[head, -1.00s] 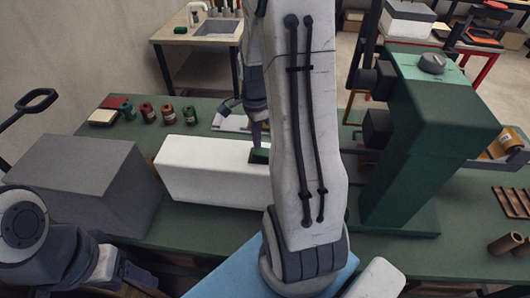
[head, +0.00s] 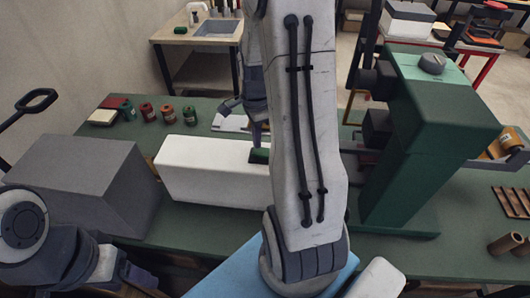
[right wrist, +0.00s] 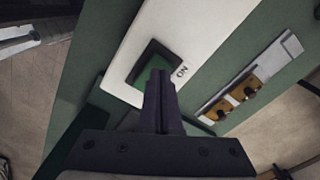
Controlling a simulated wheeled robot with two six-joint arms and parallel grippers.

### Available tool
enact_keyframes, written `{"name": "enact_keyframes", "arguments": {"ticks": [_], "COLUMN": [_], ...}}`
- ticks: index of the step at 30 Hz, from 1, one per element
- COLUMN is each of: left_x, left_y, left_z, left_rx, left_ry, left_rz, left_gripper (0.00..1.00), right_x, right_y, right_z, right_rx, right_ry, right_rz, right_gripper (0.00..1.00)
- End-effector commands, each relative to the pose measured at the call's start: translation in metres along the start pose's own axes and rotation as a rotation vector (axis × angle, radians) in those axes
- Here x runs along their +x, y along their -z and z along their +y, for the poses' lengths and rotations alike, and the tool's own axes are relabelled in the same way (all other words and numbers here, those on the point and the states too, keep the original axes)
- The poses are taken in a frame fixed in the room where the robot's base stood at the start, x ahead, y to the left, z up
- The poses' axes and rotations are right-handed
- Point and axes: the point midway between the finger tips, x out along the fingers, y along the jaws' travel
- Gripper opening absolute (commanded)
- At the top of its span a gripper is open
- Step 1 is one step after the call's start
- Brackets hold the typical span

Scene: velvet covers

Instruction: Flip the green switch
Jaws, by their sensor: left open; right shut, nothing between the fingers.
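The green switch (right wrist: 149,73) sits in a dark frame on the white box (right wrist: 190,35), with the word ON beside it. In the head view the green switch (head: 259,155) shows at the end of the white box (head: 205,172), partly behind my right arm. My right gripper (right wrist: 160,78) is shut and empty. Its fingertips overlap the near part of the switch in the right wrist view; I cannot tell whether they touch it. In the head view my right gripper (head: 258,135) points down at the switch. Part of my left arm shows at the lower left, but its gripper does not.
A grey box (head: 80,185) stands left of the white box on the green table (head: 215,240). A tall green machine (head: 425,140) stands to the right. Several small spools (head: 168,115) stand at the back left. A metal plate with brass parts (right wrist: 245,85) lies beside the white box.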

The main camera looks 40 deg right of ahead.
Motion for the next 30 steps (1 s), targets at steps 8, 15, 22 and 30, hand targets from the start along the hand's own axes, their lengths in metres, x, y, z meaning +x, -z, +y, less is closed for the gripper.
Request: {"name": "enact_keyframes", "arguments": {"ticks": [8,15,22,30], "left_x": [0.002,0.004,0.007,0.009], "left_y": [0.0,0.0,0.0,-0.001], "left_z": [0.0,0.0,-0.001,-0.001], "left_rx": [0.0,0.0,0.0,0.0], "left_ry": [0.0,0.0,0.0,0.0], "left_rz": [0.0,0.0,0.0,0.0], "left_gripper": [0.65,0.65,0.65,0.65], "right_x": [0.002,0.006,0.009,0.013], "right_y": [0.0,0.0,0.0,0.0], "right_z": [0.0,0.0,0.0,0.0], "right_rx": [0.0,0.0,0.0,0.0], "right_ry": [0.0,0.0,-0.001,-0.001], "right_rz": [0.0,0.0,0.0,0.0], "right_gripper": [0.0,0.0,0.0,0.0]}}
